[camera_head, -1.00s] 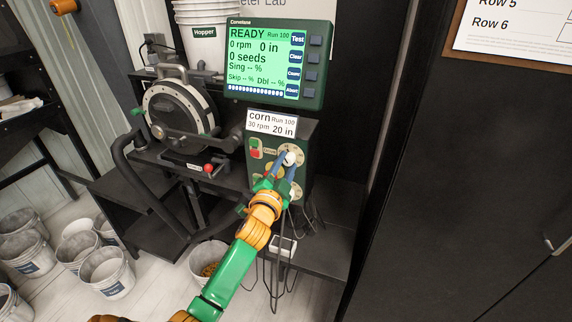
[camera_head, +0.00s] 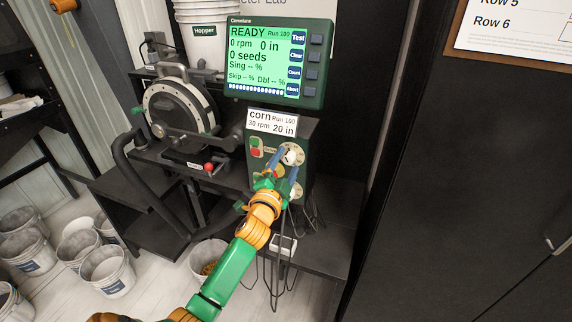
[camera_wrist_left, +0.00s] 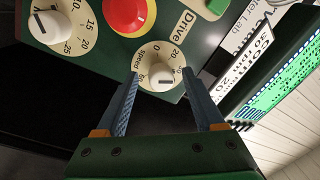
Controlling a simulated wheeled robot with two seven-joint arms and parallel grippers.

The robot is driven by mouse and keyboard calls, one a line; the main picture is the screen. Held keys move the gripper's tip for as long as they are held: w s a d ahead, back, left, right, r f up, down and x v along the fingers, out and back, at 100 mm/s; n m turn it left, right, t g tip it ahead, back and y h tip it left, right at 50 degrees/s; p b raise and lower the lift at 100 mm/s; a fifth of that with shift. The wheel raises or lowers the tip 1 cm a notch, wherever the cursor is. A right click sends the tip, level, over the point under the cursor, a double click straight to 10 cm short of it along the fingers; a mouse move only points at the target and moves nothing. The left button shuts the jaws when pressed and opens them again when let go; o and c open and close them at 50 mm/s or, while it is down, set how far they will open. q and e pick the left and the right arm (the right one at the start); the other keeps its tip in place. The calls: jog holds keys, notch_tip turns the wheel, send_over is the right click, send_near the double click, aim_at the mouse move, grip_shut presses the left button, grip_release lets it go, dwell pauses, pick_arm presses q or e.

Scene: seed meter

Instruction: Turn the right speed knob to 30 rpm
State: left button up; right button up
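The speed knob (camera_wrist_left: 161,76) is a white round knob on a numbered dial marked Speed, on the green control panel (camera_wrist_left: 205,38). In the head view it is the upper right knob (camera_head: 292,155). A dark line marks its face; its exact setting is hard to read. My left gripper (camera_head: 277,160) is just left of and below it. In the wrist view the blue fingers of my left gripper (camera_wrist_left: 160,77) are open, one to each side of the knob, with gaps visible. The display (camera_head: 268,62) reads READY, 0 rpm. My right gripper is not in view.
A card (camera_head: 272,122) above the panel reads corn, 30 rpm, 20 in. A red button (camera_wrist_left: 126,14) and another white knob (camera_wrist_left: 48,27) sit beside the speed dial. The seed meter (camera_head: 180,115) stands left, a black cabinet (camera_head: 470,180) right. Cables hang below the panel.

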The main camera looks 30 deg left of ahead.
pick_arm(q)
jog(key=b+v, duration=0.1)
jog(key=v, duration=0.6)
dwell(0.4)
jog(key=s+d+f+n+g+h, duration=0.1)
jog(key=s+d+f+g, duration=0.15)
jog(key=f, duration=0.85)
jog(key=s+d+f+n+g+h, duration=0.1)
jog(key=s+f+g, duration=0.2)
jog(key=f, duration=0.7)
jog(key=s+d+f+g+h, duration=0.2)
jog(key=s+f+g, duration=0.1)
jog(key=f, duration=0.8)
jog(key=s+d+f+n+g, duration=0.1)
jog(key=s+d+f+g, duration=0.1)
jog(key=s+f, duration=0.3)
jog(key=s+d+f+n+g, duration=0.1)
jog(key=s+f, duration=0.4)
jog(key=s, duration=0.9)
jog(key=s+d+f+n+g+h, duration=0.1)
jog(key=s+d+f+g, duration=0.2)
jog(key=s, duration=0.7)
notch_tip(320, 180, down, 3)
jog(key=shift+d+r+g, duration=0.1)
jog(key=shift+d+g, duration=0.05)
jog(key=shift+g, duration=1)
